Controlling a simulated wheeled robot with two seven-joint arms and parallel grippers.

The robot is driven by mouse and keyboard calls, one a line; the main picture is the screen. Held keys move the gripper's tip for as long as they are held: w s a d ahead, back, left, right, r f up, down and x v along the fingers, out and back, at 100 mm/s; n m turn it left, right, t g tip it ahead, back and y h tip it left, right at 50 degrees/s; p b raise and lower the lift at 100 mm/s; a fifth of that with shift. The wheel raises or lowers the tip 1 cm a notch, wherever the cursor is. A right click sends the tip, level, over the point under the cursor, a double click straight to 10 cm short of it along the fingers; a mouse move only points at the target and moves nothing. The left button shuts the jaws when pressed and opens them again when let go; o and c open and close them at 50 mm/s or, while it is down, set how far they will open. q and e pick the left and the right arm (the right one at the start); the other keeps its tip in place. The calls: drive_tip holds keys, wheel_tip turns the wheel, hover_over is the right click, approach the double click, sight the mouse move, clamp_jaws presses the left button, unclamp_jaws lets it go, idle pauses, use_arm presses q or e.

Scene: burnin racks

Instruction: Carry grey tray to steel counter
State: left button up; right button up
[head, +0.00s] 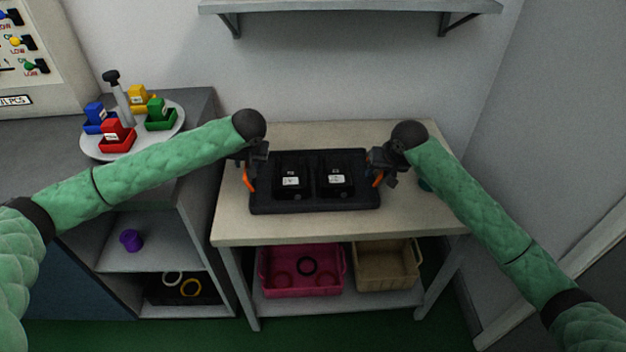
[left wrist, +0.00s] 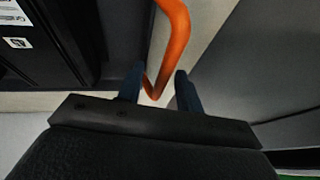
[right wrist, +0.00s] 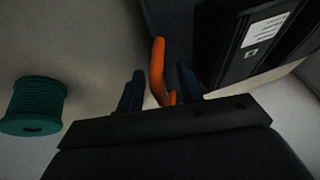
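The dark grey tray (head: 262,204) lies flat on a beige-topped bench (head: 330,228) and holds two black boxes (head: 292,180) (head: 335,178) with white labels. It has an orange handle at each end. My left gripper (head: 250,168) is at the left handle; in the left wrist view the orange handle (left wrist: 176,45) passes between its parted fingers (left wrist: 160,88). My right gripper (head: 378,168) is at the right handle; in the right wrist view that handle (right wrist: 158,65) stands between its parted fingers (right wrist: 160,88). A grey counter (head: 195,105) stands left of the bench.
A round turntable (head: 95,147) with coloured bins stands on the grey counter, beside a panel with switches. A green spool (right wrist: 32,105) stands right of the tray. A shelf (head: 350,7) hangs above. Pink (head: 300,285) and tan (head: 388,270) crates sit below the bench.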

use_arm(q)
clamp_jaws()
use_arm(e)
clamp_jaws()
use_arm(q)
drive_tip(key=shift+r, duration=0.2)
use_arm(e)
drive_tip(key=shift+r, duration=0.25)
